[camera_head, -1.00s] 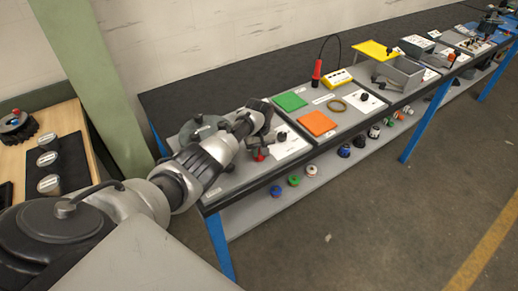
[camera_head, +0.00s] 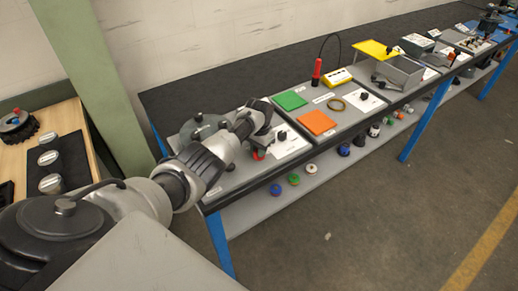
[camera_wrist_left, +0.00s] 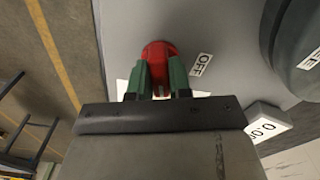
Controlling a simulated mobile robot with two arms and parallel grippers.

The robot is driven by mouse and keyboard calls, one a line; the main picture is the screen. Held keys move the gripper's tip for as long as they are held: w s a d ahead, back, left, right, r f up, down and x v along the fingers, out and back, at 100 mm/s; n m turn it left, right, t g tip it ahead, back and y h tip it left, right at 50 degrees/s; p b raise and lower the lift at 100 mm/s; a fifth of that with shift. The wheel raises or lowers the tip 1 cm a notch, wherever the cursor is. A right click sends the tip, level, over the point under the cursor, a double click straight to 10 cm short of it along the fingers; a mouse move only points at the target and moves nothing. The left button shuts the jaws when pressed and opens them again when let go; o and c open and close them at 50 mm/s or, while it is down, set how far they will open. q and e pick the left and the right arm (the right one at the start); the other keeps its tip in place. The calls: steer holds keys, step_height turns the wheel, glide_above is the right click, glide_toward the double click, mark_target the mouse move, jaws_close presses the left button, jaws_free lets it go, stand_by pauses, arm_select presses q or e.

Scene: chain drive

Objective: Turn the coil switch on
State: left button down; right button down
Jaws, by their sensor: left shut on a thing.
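The coil switch shows as a red knob (camera_wrist_left: 160,50) on a grey panel in the left wrist view. A white label reading OFF (camera_wrist_left: 201,64) lies just to its right. My left gripper (camera_wrist_left: 160,82) is shut on the red knob, one green finger on each side, and the fingers hide part of it. In the head view the left gripper (camera_head: 262,147) is over the near left end of the bench, with a bit of the red knob (camera_head: 258,155) showing under it. My right gripper is not in view.
A large dark round object (camera_wrist_left: 297,45) stands right of the knob in the wrist view, with a small white display block (camera_wrist_left: 268,123) below it. A white panel with a black knob (camera_head: 283,135), a green plate (camera_head: 289,101) and an orange plate (camera_head: 317,122) lie further along the bench.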

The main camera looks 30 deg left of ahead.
arm_select(q)
steer(key=shift+m, duration=1.9)
steer(key=c, duration=1)
jaws_free()
steer(key=shift+c, duration=0.2)
steer(key=shift+r, duration=0.1)
steer(key=shift+r, duration=0.3)
step_height(320, 180, up, 10)
